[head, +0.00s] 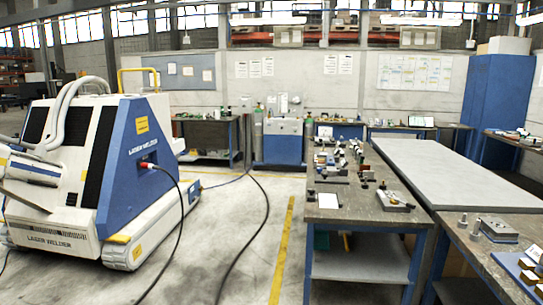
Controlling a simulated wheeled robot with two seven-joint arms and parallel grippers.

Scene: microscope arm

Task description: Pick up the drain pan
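I cannot make out a drain pan for certain in the head view. A small flat grey item (396,201) lies on the near workbench (350,214), too small to name. Neither of my grippers shows in this view.
A large white and blue laser welder (136,165) stands at the left, with black cables across the floor. A wide grey table (455,170) adjoins the workbench. A blue tray (508,262) with small parts lies at the right. Open floor (235,235) with a yellow line lies between welder and bench.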

